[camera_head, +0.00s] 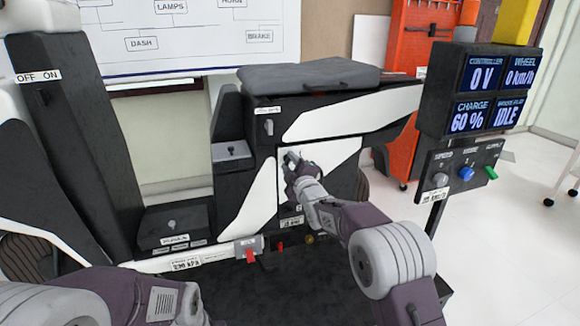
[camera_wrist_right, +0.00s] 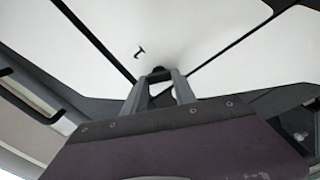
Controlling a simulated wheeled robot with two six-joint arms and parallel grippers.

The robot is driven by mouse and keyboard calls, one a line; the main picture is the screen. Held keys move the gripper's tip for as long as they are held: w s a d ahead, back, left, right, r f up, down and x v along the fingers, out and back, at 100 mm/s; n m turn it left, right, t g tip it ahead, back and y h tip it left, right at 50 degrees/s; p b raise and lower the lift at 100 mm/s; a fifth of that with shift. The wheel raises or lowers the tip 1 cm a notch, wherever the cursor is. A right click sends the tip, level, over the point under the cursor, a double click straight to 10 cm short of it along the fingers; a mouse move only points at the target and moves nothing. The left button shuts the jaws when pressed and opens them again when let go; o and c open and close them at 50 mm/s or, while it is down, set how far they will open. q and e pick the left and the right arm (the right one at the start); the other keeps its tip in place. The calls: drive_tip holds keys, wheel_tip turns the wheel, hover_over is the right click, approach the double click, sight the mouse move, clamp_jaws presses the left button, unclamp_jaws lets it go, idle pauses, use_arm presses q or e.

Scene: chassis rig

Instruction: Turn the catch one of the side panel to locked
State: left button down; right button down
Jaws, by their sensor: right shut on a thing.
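The side panel (camera_head: 335,155) is a white plate on the dark scooter body, below the seat. My right gripper (camera_head: 291,160) reaches its upper left part. In the right wrist view, the two fingers (camera_wrist_right: 160,82) are closed on a small dark catch (camera_wrist_right: 158,73) at the white panel's surface. The fingers hide most of this catch, so its turn position cannot be told. A small black mark (camera_wrist_right: 139,52) shows on the panel beside the fingertips. My left arm crosses the lower left of the head view, but its gripper is not visible.
The seat (camera_head: 305,75) is above the panel. A display box (camera_head: 490,90) and a knob panel (camera_head: 465,172) stand at the right. A red-handled part (camera_head: 249,250) sits low in front. Open floor lies to the right.

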drive_tip(key=n+b, duration=0.1)
drive_tip(key=n, duration=0.3)
drive_tip(key=shift+f+n, duration=0.1)
drive_tip(key=shift+n, duration=0.3)
idle(0.4)
drive_tip(key=c, duration=1)
unclamp_jaws()
drive_tip(key=p+v, duration=0.1)
drive_tip(key=v, duration=0.8)
drive_tip(key=shift+p, duration=0.35)
